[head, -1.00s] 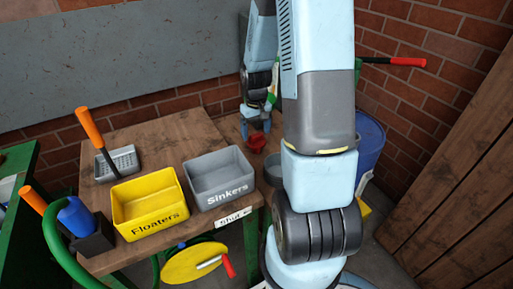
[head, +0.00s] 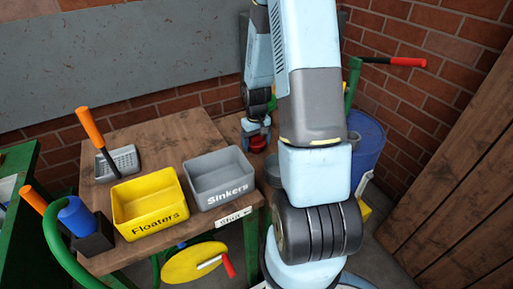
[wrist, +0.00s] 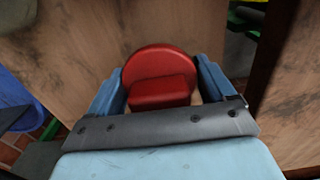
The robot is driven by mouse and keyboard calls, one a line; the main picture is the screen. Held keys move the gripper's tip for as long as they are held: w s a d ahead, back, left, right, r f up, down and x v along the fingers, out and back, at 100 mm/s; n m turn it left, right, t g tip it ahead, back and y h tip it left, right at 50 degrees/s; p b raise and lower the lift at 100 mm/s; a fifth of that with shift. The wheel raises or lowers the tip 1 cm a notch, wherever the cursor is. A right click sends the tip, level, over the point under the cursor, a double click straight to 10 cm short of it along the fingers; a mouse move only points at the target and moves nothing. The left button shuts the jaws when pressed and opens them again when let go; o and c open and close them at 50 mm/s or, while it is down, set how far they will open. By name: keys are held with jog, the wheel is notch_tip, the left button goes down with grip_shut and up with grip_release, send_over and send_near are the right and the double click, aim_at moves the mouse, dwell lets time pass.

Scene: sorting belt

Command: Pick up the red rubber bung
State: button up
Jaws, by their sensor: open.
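The red rubber bung (head: 257,143) stands on the wooden bench to the right of the grey Sinkers bin. In the wrist view the red bung (wrist: 160,62) shows as a round disc with a blocky part toward me. My gripper (head: 258,131) is low over the bung in the head view. In the wrist view the blue fingers of my gripper (wrist: 161,74) are apart, one on each side of the bung. Small gaps seem to show beside it; whether either finger touches it I cannot tell.
The grey Sinkers bin (head: 228,194) and yellow Floaters bin (head: 152,226) stand left of my arm on the bench (head: 165,134). A grey round dish (head: 273,165), partly hidden by my arm, is close to the bung. A blue barrel (head: 368,150) stands at the right.

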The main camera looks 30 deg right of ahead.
jog(key=c, duration=0.7)
